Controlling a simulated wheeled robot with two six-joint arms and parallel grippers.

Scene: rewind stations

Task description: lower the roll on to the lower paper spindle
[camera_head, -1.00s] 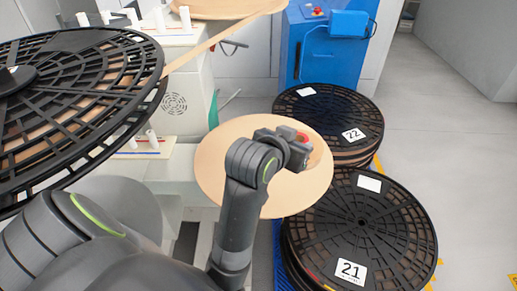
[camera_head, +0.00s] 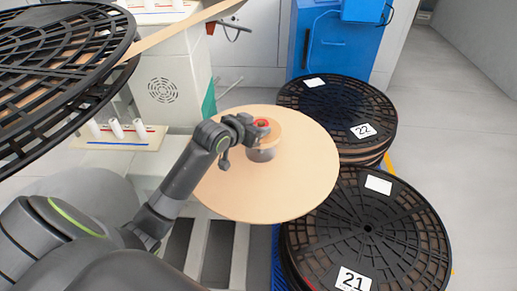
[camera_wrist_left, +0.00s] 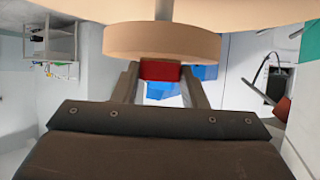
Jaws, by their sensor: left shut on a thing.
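The roll (camera_head: 288,136) is a small tan ring with a red core at its top. My left gripper (camera_head: 258,126) is shut on the red core, which shows between the fingers (camera_wrist_left: 160,82) in the left wrist view. The roll (camera_wrist_left: 160,43) also shows there, just beyond the fingertips. The lower paper spindle (camera_head: 262,155) is a short grey post below the roll, above a broad tan disc (camera_head: 275,195). In the wrist view the post (camera_wrist_left: 164,10) meets the roll's far face; how far it enters is hidden. My right gripper is not in view.
A large black slatted reel (camera_head: 60,50) overhangs at the left. Black reel stacks labelled 21 (camera_head: 400,235) and 22 (camera_head: 345,105) stand at the right. A pale machine (camera_head: 170,75) and a blue cabinet (camera_head: 320,40) are behind. Floor is clear at far right.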

